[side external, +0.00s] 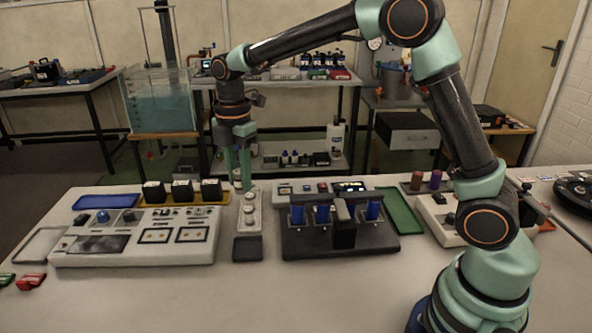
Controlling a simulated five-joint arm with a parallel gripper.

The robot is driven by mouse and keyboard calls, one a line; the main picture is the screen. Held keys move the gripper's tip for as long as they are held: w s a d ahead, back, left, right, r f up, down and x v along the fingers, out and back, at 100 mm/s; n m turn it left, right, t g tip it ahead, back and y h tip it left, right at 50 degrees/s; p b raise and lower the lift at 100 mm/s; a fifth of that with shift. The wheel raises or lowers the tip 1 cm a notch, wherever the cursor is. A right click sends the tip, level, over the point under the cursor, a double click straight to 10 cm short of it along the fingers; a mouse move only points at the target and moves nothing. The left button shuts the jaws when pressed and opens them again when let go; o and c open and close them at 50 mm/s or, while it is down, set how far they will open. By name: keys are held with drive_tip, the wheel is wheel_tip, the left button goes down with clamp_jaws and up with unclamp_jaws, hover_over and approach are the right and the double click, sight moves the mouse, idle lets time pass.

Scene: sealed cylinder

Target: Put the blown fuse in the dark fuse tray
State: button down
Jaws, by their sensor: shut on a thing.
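My gripper (239,186) points straight down at the back end of a narrow white block (257,226) with several round pale fittings in a row, which looks like the fuse holder. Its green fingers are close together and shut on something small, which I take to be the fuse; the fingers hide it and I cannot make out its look. I cannot tell whether it is still touching the block. A small dark tray (248,253), seemingly the dark fuse tray, lies flat at the front end of the block and looks empty.
Right are a black rack (343,250) with blue cylinders and a green tray (402,212). The table front is mostly clear.

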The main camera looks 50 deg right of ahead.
sight(248, 250)
wheel_tip(248, 250, down, 17)
drive_tip(key=shift+r, duration=0.2)
drive_tip(key=shift+f, duration=0.2)
drive_tip(key=c, duration=0.9)
unclamp_jaws()
drive_tip(key=shift+r, duration=0.1)
